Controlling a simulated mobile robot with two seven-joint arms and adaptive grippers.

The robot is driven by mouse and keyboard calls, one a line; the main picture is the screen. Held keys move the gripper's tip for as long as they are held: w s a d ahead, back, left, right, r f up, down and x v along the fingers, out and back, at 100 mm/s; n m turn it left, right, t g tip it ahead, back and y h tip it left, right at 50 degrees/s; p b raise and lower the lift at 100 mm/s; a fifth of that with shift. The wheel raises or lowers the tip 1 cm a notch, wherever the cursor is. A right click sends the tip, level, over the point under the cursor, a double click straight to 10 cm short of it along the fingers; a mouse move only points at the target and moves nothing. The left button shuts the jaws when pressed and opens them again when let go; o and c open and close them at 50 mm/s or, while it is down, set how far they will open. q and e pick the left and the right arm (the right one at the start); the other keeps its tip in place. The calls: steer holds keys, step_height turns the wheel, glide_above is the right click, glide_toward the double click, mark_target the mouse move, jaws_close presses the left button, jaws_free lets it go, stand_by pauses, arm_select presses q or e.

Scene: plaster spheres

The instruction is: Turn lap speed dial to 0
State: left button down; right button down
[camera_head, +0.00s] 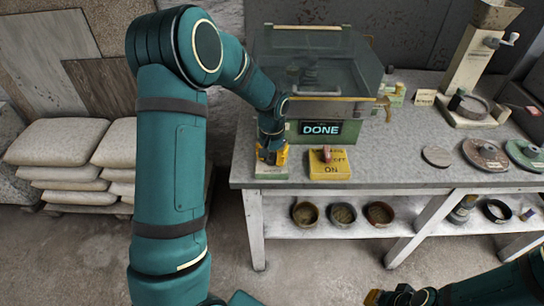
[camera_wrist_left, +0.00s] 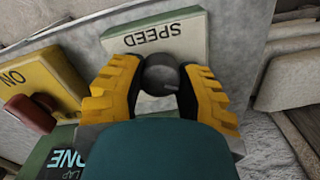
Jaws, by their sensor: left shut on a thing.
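The speed dial (camera_wrist_left: 162,76) is a dark round knob on a pale box (camera_wrist_left: 190,32) marked SPEED. My left gripper (camera_wrist_left: 160,88) has its yellow fingers shut on the dial, one on each side. In the head view this gripper (camera_head: 271,154) points down at the bench's front left corner and hides the dial. Whatever number the dial points at cannot be read. The lap machine (camera_head: 308,75) stands behind, with a display (camera_head: 320,128) reading DONE. My right gripper (camera_head: 400,297) is at the bottom edge, small and partly cut off.
A yellow switch box (camera_head: 330,172) marked ON, with a red lever (camera_head: 326,154), stands right of the speed box. Discs (camera_head: 485,154) lie on the bench's right part. Several bowls (camera_head: 343,215) sit on the shelf below. Sacks (camera_head: 57,142) are stacked at left.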

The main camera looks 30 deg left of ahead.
mark_target(272, 157)
arm_select(q)
steer(key=shift+f, duration=0.1)
stand_by(0.4)
steer(key=c, duration=0.5)
jaws_free()
steer(key=shift+c, duration=0.2)
step_height(272, 157, up, 12)
